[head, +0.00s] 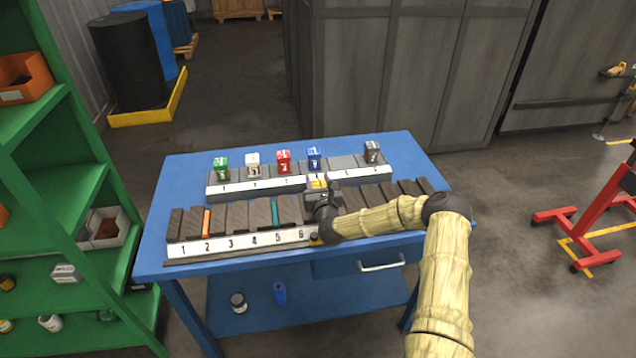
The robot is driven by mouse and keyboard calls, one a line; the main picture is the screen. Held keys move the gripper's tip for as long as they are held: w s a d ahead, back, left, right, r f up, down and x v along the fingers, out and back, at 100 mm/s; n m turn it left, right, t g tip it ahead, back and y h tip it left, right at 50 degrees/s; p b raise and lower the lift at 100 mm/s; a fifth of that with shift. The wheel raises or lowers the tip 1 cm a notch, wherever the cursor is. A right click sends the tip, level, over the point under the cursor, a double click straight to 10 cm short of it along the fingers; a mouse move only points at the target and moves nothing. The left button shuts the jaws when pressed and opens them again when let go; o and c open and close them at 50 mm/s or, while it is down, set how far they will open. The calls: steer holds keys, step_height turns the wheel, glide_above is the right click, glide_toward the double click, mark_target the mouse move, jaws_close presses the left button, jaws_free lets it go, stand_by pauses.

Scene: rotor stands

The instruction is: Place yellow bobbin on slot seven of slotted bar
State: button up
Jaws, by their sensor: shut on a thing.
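The yellow bobbin (317,181) shows as a small yellow and white patch at the far side of my gripper (318,188). My gripper is shut on it, and the gripper body hides most of it. The slotted bar (240,240) lies along the front of the blue table, with a white strip numbered 1 to 6 in view. My gripper and arm cover the strip to the right of 6, so slot seven's number is hidden. I cannot tell how high the bobbin is above the bar.
Behind stands a second numbered rack (222,190) with green (221,168), white (253,165), red (284,161), blue (314,158) and dark (372,151) blocks. Orange (206,221) and teal (275,215) pieces show in the slotted bar. The blue table (400,150) is clear at its back edge.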

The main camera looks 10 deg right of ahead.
steer(key=shift+f, duration=0.45)
steer(key=shift+f, duration=0.1)
steer(key=o, duration=1.2)
steer(key=shift+c, duration=0.2)
steer(key=shift+s, duration=0.1)
steer(key=s+b, duration=0.4)
steer(key=s, duration=0.8)
